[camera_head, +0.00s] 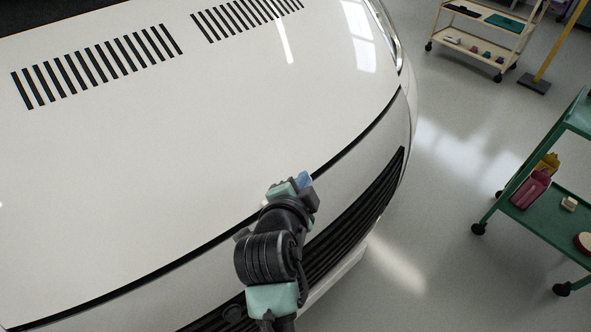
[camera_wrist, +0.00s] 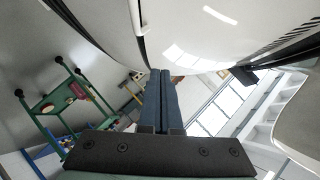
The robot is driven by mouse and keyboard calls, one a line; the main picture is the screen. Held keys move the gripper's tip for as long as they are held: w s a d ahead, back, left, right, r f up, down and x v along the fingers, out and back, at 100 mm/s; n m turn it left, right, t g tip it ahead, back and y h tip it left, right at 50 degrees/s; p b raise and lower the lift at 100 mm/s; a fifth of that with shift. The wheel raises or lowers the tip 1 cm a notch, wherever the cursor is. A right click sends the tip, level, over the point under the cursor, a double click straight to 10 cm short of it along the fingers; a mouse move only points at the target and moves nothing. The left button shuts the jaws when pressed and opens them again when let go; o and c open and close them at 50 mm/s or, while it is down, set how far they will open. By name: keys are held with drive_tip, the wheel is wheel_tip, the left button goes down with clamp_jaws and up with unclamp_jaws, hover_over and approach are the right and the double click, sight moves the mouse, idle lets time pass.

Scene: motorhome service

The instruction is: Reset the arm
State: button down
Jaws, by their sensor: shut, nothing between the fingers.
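My arm rises from the bottom of the head view in front of the white motorhome's hood (camera_head: 200,150). My gripper (camera_head: 304,179) is at the arm's far end, close over the front edge of the hood in the picture; whether it touches cannot be told. In the wrist view my gripper (camera_wrist: 161,80) has its two dark fingers side by side, shut, with nothing held. The motorhome's white body (camera_wrist: 215,30) fills the top of the wrist view.
A dark grille (camera_head: 360,215) lies beside my arm. A green cart (camera_head: 545,205) with bottles stands at the right, and it shows in the wrist view (camera_wrist: 48,105). A cream cart (camera_head: 470,48) stands at the back. Grey floor (camera_head: 450,150) between them is clear.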

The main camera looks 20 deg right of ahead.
drive_tip(key=w+a+r+n+t+y, duration=0.1)
drive_tip(key=a+r+n+t, duration=0.2)
drive_tip(key=r, duration=0.7)
drive_tip(key=a+r+n+t, duration=0.2)
drive_tip(key=a+r+t, duration=0.1)
drive_tip(key=r, duration=0.6)
drive_tip(key=w+a+r+n+t+y, duration=0.1)
drive_tip(key=a+r+n+t, duration=0.2)
drive_tip(key=r, duration=0.7)
drive_tip(key=s+a+r+n+t+y, duration=0.2)
drive_tip(key=s+a+r+n+t, duration=0.1)
drive_tip(key=r, duration=0.7)
drive_tip(key=s+a+r+n+t+y, duration=0.3)
drive_tip(key=s+r+n, duration=0.4)
drive_tip(key=s+r, duration=0.3)
drive_tip(key=shift+a+r+t, duration=0.15)
drive_tip(key=shift+a+t, duration=0.5)
drive_tip(key=shift+t, duration=0.45)
